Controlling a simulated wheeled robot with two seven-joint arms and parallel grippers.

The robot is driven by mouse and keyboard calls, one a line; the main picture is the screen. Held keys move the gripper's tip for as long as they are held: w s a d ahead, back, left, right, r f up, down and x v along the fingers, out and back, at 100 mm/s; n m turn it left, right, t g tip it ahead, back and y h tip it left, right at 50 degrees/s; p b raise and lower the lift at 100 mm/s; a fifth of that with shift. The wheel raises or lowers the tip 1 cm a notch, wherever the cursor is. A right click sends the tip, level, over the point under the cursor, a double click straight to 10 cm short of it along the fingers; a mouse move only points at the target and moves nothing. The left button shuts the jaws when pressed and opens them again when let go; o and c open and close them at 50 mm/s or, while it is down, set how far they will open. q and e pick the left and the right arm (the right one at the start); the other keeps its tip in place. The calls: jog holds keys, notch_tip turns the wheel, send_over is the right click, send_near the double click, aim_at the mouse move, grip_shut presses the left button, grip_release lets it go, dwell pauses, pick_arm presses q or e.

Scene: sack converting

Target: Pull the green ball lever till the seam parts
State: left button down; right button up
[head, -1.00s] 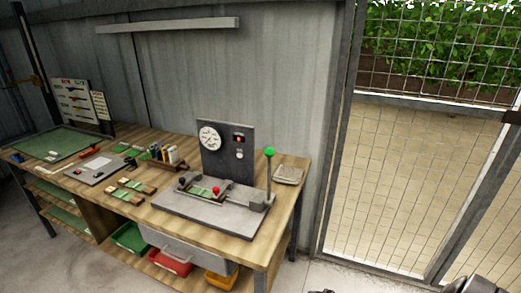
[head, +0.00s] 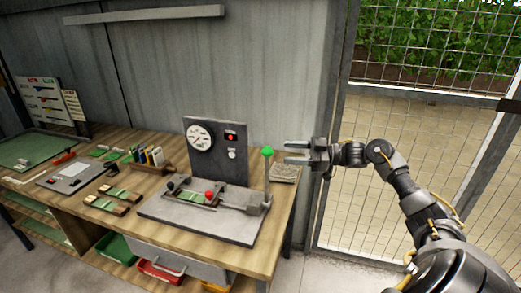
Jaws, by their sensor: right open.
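The lever with the green ball (head: 267,152) on top stands upright at the right end of the grey test machine (head: 190,219) on the bench. A green sample strip (head: 190,196) lies in the machine's bed, between a dark knob at its left and a red knob (head: 209,195) at its right. The panel behind has a round dial (head: 200,137) and a red light. My right gripper (head: 287,152) is open just right of the green ball, its fingers pointing left towards it. The ball does not look gripped. My left gripper is out of view.
Coloured bins sit below. A wire mesh gate (head: 400,130) stands at the right.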

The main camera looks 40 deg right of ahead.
aim_at(265, 150)
jog(key=p+x, duration=0.3)
jog(key=x, duration=0.6)
jog(key=shift+w+a+f, duration=0.1)
jog(key=shift+w+a, duration=0.25)
jog(key=shift+w, duration=0.05)
grip_shut()
